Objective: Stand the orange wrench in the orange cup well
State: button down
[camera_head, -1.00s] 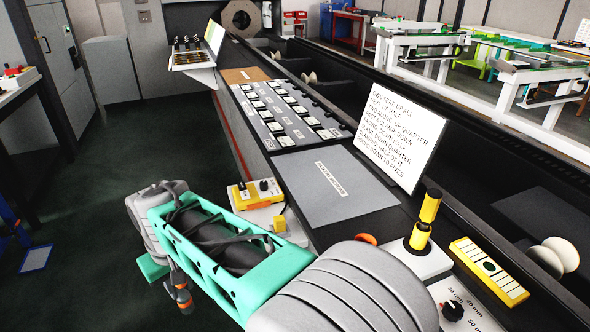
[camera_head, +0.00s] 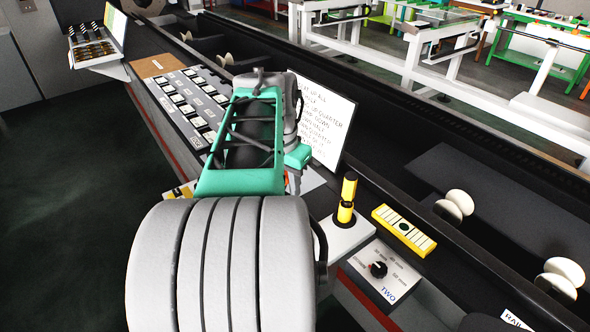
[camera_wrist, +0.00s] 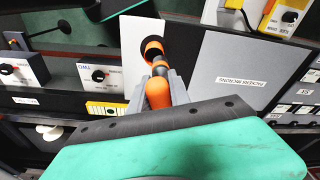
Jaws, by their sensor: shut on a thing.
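My gripper (camera_wrist: 161,82) is shut on the orange wrench (camera_wrist: 157,93), whose orange end shows between the grey fingers in the wrist view. Past the fingers, the wrench's dark and orange far part points at an orange ring with a dark opening, the orange cup well (camera_wrist: 152,44), on a pale plate. The wrench overlaps the well in this view, and I cannot tell whether its tip is inside. In the head view my arm hides most of the wrench and the well; only a sliver of orange shows below the gripper.
A yellow and black tool (camera_head: 347,196) stands upright on a neighbouring pale block. Beside it are a yellow slotted block (camera_head: 403,230) and a knob box (camera_head: 379,269). A white text board (camera_head: 322,115) stands close behind my gripper. A grey panel (camera_wrist: 240,75) lies flat alongside.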

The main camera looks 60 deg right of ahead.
jog(key=shift+s+d+r+m, duration=0.15)
jog(key=shift+s+m, duration=0.05)
jog(key=shift+s, duration=0.2)
jog(key=shift+s+d+r+m, duration=0.15)
jog(key=shift+s+m, duration=0.05)
jog(key=shift+s, duration=0.2)
jog(key=shift+a+f, duration=0.1)
notch_tip(320, 180, down, 11)
jog(key=b, duration=0.9)
jog(key=shift+b, duration=0.4)
jog(key=shift+f, duration=0.4)
jog(key=c, duration=1.1)
grip_release()
